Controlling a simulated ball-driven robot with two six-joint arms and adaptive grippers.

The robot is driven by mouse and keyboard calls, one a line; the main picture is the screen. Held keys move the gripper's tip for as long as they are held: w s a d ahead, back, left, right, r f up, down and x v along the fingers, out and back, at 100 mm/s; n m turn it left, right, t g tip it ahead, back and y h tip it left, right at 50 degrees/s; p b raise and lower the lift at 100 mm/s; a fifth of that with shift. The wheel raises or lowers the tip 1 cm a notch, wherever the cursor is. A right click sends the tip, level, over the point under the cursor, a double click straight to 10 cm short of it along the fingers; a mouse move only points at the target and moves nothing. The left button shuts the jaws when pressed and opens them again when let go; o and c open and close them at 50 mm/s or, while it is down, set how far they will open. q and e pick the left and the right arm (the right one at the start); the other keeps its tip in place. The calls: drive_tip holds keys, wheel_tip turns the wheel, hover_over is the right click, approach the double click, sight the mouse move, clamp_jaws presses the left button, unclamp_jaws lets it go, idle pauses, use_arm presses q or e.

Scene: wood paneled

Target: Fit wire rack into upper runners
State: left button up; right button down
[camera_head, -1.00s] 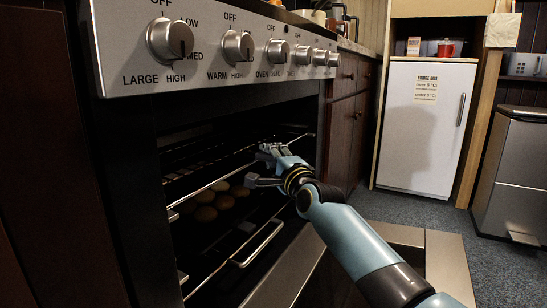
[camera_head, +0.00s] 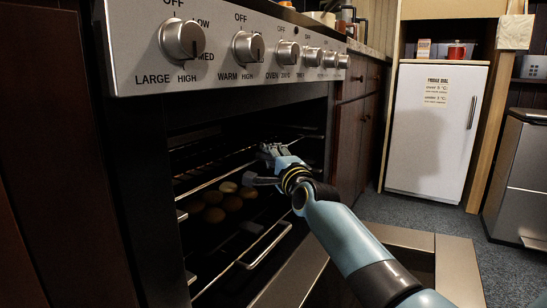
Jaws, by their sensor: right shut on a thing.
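The wire rack (camera_head: 212,181) is inside the dark oven opening, its pale front bar running across the upper part. My right gripper (camera_head: 264,166) is shut on this front bar, near its middle. The fingers cover part of the bar. The rack's rear and the upper runners are too dark to make out, so I cannot tell how its edges sit on them. My left gripper is not in view.
A lower rack (camera_head: 262,249) with a raised front loop sits below. Several round baked pieces (camera_head: 232,203) lie inside the oven. The knobbed control panel (camera_head: 222,48) overhangs the opening. A dark cupboard (camera_head: 357,135) stands right of the oven, and a white fridge (camera_head: 432,130) stands farther back.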

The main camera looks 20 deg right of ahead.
drive_tip(key=shift+w+a, duration=0.75)
drive_tip(key=shift+w, duration=0.2)
drive_tip(key=c, duration=1.2)
unclamp_jaws()
drive_tip(key=shift+s+f, duration=0.1)
drive_tip(key=shift+s, duration=0.2)
drive_tip(key=s, duration=0.7)
drive_tip(key=shift+s+d+f, duration=0.1)
drive_tip(key=shift+s+f, duration=0.1)
drive_tip(key=shift+f, duration=0.1)
drive_tip(key=shift+f, duration=0.1)
